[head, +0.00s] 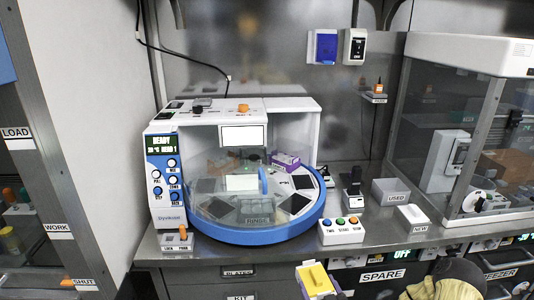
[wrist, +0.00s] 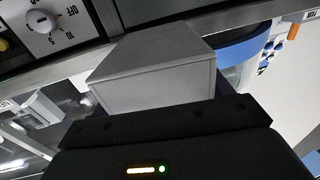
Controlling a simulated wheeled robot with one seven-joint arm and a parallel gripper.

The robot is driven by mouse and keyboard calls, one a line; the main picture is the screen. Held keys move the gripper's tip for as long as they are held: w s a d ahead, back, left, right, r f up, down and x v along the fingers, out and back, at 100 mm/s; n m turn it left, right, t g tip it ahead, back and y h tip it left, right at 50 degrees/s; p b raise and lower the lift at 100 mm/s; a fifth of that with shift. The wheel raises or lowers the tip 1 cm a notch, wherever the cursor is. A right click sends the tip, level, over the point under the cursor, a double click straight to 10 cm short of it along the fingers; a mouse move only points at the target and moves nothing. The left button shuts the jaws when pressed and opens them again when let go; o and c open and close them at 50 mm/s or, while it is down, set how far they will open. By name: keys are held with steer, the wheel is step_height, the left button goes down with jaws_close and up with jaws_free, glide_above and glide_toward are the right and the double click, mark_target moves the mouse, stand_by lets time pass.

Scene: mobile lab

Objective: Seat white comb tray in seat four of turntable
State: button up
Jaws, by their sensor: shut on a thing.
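My gripper (wrist: 162,122) is shut on a pale block, which I take to be the white comb tray (wrist: 150,88). The tray hides the fingertips in the wrist view. The turntable (head: 255,237) has a blue rim and stands in the white and blue machine. Dark square pads and pale wedges show on its top. A RINSE label is at its front. I cannot tell which seat is four.
A purple-topped tray (head: 286,161) sits at the turntable's back right. A button box (head: 341,231) stands close to the rim at right, with a USED box (head: 391,191) and a NEW box (head: 411,217) beyond. A small switch box (head: 176,240) stands at front left.

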mark_target(321, 296)
steer(key=p, duration=0.2)
steer(key=s+r+m+h+p, duration=0.1)
steer(key=p, duration=0.1)
steer(key=shift+s+d, duration=0.1)
steer(key=shift+s, duration=0.2)
steer(key=p, duration=0.1)
steer(key=s+h+p, duration=0.1)
steer(key=p, duration=0.1)
steer(key=s+m+h+p, duration=0.1)
steer(key=p, duration=0.1)
steer(key=shift+s+r+t, duration=0.1)
steer(key=shift+r+t, duration=0.15)
steer(key=shift+t, duration=0.05)
steer(key=shift+s+a+m+h+p, duration=0.25)
steer(key=shift+s+h+p, duration=0.35)
steer(key=shift+p, duration=0.35)
steer(key=shift+s+f, duration=0.1)
steer(key=shift+s, duration=0.25)
steer(key=shift+f, duration=0.1)
steer(key=shift+d, duration=0.1)
